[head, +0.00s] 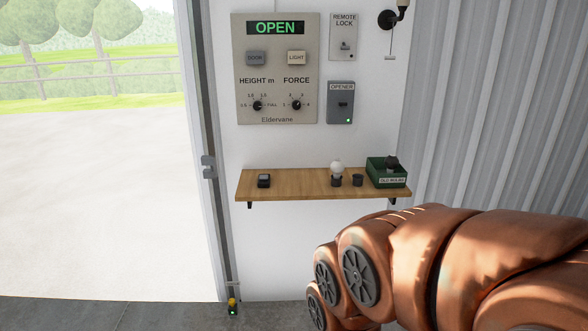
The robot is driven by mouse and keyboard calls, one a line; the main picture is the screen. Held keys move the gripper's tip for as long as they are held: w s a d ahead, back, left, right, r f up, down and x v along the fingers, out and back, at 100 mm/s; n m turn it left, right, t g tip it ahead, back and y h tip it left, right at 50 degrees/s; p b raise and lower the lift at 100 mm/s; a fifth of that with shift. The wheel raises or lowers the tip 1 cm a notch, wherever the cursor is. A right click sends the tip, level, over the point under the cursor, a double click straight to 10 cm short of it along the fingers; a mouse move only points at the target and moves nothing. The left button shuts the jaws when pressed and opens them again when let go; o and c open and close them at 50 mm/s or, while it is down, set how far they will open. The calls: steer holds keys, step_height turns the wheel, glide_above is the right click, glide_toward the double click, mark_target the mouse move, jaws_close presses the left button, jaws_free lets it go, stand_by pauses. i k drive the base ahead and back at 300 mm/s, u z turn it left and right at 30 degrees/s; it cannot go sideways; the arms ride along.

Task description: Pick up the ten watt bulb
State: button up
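A white round bulb (337,167) stands upright in a small dark holder (337,181) on the wooden shelf (290,186). I cannot read a wattage on it. An empty-looking dark holder or cup (357,180) stands just to its right. My copper-coloured arm crosses the lower right of the head view, below and to the right of the shelf. My gripper is not in view.
A green box (392,180) labelled "OLD BULBS" sits at the shelf's right end with a dark object in it. A small black device (264,181) lies at the left. A control panel (276,70) reading OPEN and two boxes hang above. The doorway at left is open.

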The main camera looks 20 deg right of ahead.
mark_target(337, 167)
steer(key=u, duration=0.15)
steer(key=i, duration=0.65)
steer(key=z, duration=0.55)
steer(key=i, duration=0.9)
steer(key=z, duration=0.1)
